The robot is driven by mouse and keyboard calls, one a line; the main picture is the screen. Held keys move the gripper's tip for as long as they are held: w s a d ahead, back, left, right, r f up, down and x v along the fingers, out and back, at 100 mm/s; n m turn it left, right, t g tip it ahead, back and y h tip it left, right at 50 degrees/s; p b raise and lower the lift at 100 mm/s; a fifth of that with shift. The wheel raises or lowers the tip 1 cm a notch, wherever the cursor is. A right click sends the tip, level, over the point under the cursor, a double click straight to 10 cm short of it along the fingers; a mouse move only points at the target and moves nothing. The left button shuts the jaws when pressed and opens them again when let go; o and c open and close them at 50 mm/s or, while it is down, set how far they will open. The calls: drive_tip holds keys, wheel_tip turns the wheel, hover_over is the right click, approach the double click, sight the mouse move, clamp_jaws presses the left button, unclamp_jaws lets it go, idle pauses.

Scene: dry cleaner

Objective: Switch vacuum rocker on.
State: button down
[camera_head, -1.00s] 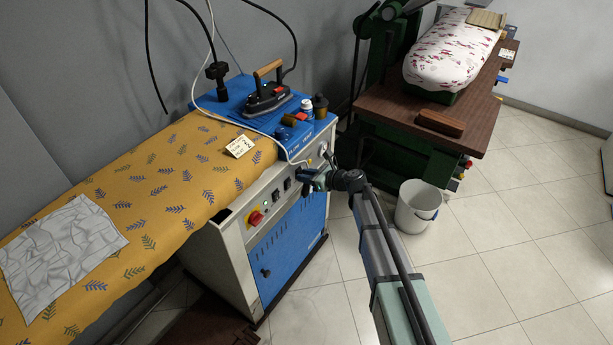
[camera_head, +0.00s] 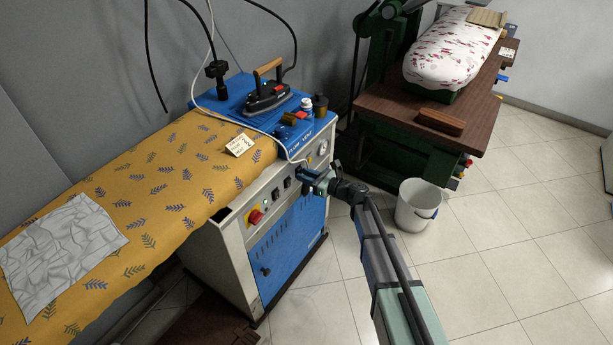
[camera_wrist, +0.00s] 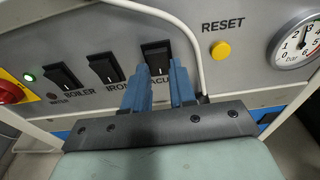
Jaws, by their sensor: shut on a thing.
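The vacuum rocker (camera_wrist: 156,52) is a black switch in a dark frame on the grey control panel (camera_wrist: 226,78) in the wrist view. Its label is partly covered by my fingers. My gripper (camera_wrist: 159,70) has its two blue fingers at the lower part of this rocker, one on each side, shut on it. In the head view my gripper (camera_head: 306,176) is against the front panel of the ironing unit and hides the rocker. The boiler rocker (camera_wrist: 62,77) and the iron rocker (camera_wrist: 104,68) sit to its left.
A yellow reset button (camera_wrist: 221,50), a pressure gauge (camera_wrist: 297,44) and a pale cable (camera_wrist: 197,40) lie right of the fingers. A lit green lamp (camera_wrist: 30,76) and a red knob (camera_wrist: 9,92) are at left. A white bucket (camera_head: 416,207) stands on the floor.

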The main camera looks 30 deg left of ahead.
drive_tip(key=c, duration=0.9)
unclamp_jaws()
drive_tip(key=d, duration=0.4)
drive_tip(key=d+r, duration=0.1)
drive_tip(key=d, duration=0.8)
drive_tip(key=shift+d+r, duration=0.35)
drive_tip(key=shift+r, duration=0.05)
